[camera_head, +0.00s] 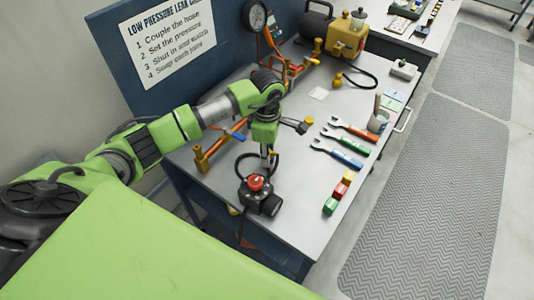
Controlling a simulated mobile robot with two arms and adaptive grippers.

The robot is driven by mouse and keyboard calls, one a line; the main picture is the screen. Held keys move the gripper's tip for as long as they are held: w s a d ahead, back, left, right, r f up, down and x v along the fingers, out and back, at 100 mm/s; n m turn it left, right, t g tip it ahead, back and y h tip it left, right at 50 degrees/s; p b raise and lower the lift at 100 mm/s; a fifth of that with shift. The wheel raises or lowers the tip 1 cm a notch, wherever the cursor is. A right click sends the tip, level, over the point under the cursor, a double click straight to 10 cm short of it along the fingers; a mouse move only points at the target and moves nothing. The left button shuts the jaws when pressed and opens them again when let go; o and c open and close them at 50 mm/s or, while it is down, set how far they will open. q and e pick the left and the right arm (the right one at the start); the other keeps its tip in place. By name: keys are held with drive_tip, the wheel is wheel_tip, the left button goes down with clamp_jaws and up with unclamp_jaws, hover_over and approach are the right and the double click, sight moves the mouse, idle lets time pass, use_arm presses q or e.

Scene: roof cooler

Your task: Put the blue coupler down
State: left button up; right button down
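My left arm reaches over the workbench from the left and its gripper (269,158) points down just behind a black device with a red knob (257,187). The fingers are small and dark here, and I cannot tell whether they are open or hold something. I cannot make out a blue coupler for certain. A small blue part (237,127) shows by the orange pipework left of my wrist, but I cannot tell whether it is the coupler. Green, red and yellow blocks (340,191) lie in a row near the bench's right edge. My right gripper is not in view.
The workbench (300,235) has bare top at the front. Wrenches with orange, blue and green handles (345,142) lie right of my gripper.

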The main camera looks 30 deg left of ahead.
use_arm(q)
drive_tip(key=o, duration=0.4)
drive_tip(key=shift+a+f, duration=0.3)
drive_tip(key=shift+f, duration=0.1)
drive_tip(key=shift+w+a+f, duration=0.1)
drive_tip(key=shift+w+f, duration=0.05)
drive_tip(key=shift+w, duration=0.05)
drive_tip(key=shift+s, duration=0.1)
drive_tip(key=shift+r+p, duration=0.65)
drive_tip(key=shift+r, duration=0.05)
drive_tip(key=r+b, duration=0.3)
drive_tip(key=r, duration=0.8)
drive_tip(key=shift+w, duration=0.2)
drive_tip(key=shift+r, duration=0.6)
